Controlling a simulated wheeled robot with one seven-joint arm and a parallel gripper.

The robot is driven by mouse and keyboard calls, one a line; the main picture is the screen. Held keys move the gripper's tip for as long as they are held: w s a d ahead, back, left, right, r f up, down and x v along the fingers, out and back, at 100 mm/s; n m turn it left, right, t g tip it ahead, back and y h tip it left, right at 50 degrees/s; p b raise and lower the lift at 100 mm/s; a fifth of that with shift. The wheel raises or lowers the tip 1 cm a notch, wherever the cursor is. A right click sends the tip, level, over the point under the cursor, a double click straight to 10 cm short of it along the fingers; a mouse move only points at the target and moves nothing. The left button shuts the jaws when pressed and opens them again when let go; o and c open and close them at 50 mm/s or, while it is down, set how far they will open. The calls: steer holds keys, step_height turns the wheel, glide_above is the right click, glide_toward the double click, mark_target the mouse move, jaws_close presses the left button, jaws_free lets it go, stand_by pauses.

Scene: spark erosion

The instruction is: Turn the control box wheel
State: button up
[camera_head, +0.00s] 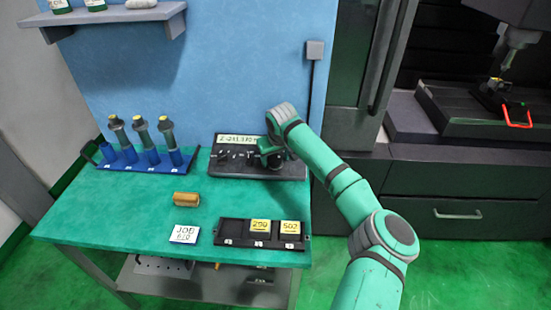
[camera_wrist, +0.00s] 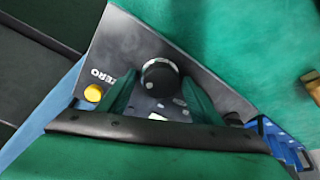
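The control box (camera_head: 232,169) is a dark panel at the back right of the green table, with a display and small switches. In the wrist view the box (camera_wrist: 122,40) fills the middle. Its wheel (camera_wrist: 160,73) is a round black knob with a pale mark on its edge. My gripper (camera_wrist: 160,79) is open, with one green finger on each side of the wheel. A narrow gap seems to show at each side; whether a finger touches it I cannot tell. In the head view my gripper (camera_head: 269,152) is over the right part of the box and largely hides the wheel.
A yellow button (camera_wrist: 93,93) sits near the "ZERO" label. A blue rack (camera_head: 150,164) with several holders stands left, a brass cylinder (camera_head: 186,198) lies mid-table, and a black tray (camera_head: 240,240) is at the front. The table's left front is clear.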

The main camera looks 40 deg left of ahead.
steer(key=c, duration=0.7)
steer(key=shift+s+a+n, duration=0.1)
steer(key=shift+n, duration=0.2)
